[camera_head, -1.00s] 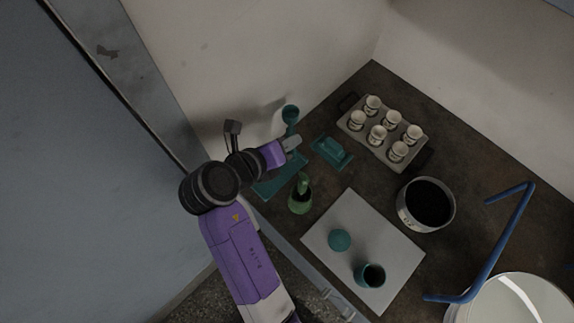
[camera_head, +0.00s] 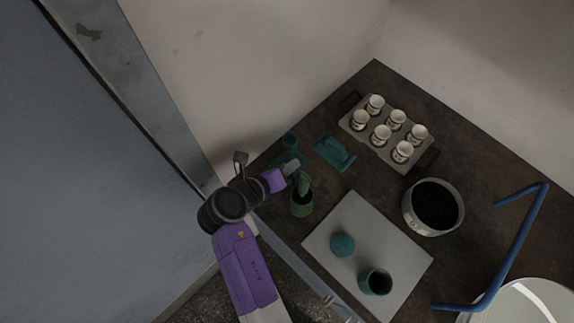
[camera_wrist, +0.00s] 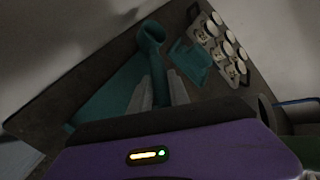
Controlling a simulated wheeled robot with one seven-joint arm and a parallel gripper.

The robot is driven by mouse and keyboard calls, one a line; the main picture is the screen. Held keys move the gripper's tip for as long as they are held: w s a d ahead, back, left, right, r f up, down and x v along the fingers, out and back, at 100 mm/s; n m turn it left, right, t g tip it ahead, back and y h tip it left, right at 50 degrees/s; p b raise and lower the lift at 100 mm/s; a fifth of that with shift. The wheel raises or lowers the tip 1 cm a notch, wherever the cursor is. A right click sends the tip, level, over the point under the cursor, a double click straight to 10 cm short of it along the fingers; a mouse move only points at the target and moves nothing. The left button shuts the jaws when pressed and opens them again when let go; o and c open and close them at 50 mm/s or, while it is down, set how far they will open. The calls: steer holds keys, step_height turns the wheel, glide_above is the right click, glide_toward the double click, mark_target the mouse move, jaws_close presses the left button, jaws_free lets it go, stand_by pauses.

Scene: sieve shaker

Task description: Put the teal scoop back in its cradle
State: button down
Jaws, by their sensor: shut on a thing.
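The teal scoop shows its round bowl (camera_head: 290,141) just beyond my gripper (camera_head: 292,169). In the wrist view the scoop (camera_wrist: 152,38) has its bowl pointing away and its handle running back between my two fingers, which are shut on it. A flat teal plate (camera_wrist: 100,95) lies beside and below the scoop, left of the fingers; whether the scoop touches it I cannot tell. A second teal piece with a raised block (camera_head: 334,153) lies to the right, also seen in the wrist view (camera_wrist: 191,62). Which teal piece is the cradle is not clear.
A grey tray of white cups (camera_head: 357,138), a pan of dark grains (camera_head: 408,222), a white board (camera_head: 330,225) with a teal ball and cup, and a blue bar (camera_head: 512,245) are rightward.

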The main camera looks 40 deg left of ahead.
steer(key=shift+f, duration=0.3)
steer(key=shift+f, duration=0.25)
steer(key=c, duration=1.2)
jaws_free()
steer(key=shift+c, duration=0.2)
steer(key=shift+s, duration=0.1)
steer(key=shift+a+r, duration=0.1)
steer(key=shift+r, duration=0.45)
steer(key=v, duration=1.2)
